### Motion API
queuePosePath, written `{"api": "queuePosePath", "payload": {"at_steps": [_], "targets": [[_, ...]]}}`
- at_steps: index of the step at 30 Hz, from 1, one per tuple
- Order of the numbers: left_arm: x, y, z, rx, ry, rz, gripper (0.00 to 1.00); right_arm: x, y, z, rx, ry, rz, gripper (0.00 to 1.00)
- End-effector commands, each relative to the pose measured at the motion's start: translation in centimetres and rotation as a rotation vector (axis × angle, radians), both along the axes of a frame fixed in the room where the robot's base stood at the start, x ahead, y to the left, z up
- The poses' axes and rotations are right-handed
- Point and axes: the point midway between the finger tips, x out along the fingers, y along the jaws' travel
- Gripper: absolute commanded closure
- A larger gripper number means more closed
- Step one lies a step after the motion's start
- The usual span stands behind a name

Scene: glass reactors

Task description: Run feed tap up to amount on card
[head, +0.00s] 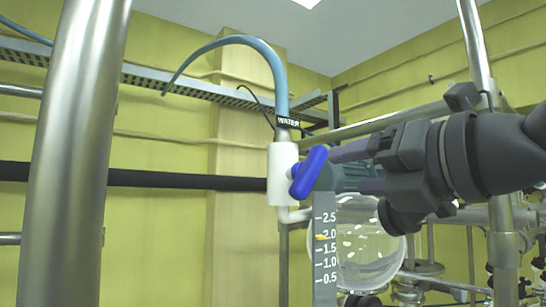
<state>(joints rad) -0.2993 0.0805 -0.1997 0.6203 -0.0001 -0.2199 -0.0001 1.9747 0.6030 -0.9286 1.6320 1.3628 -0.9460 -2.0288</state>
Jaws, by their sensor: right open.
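The feed tap is a white valve body (283,172) with a blue handle (309,172), tilted from upper right to lower left. A label (288,121) above it reads "WATER", and a blue-grey hose (272,62) runs in from above. A grey scale card (325,270) below the handle is marked 0.5 to 2.5, with an orange mark near 2.0. A round glass vessel (365,245) stands behind the card; its liquid level cannot be told. My right gripper (341,169) is open, with its fingers pointing at the handle from the right. Contact cannot be told. My left gripper is out of view.
A thick steel post (75,160) stands close at the left. Another metal post (478,45) rises at the right behind my right arm. A dark horizontal bar (180,180) and a cable tray (185,86) run along the yellow wall. Open space lies left of the tap.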

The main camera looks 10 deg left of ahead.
Motion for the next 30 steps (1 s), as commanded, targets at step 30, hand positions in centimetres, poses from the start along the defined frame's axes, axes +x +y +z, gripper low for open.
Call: {"api": "queuePosePath", "payload": {"at_steps": [30], "targets": [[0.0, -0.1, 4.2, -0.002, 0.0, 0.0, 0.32, 6.7, 7.0, 0.1, -0.007, -0.011, 0.001, 0.66]]}}
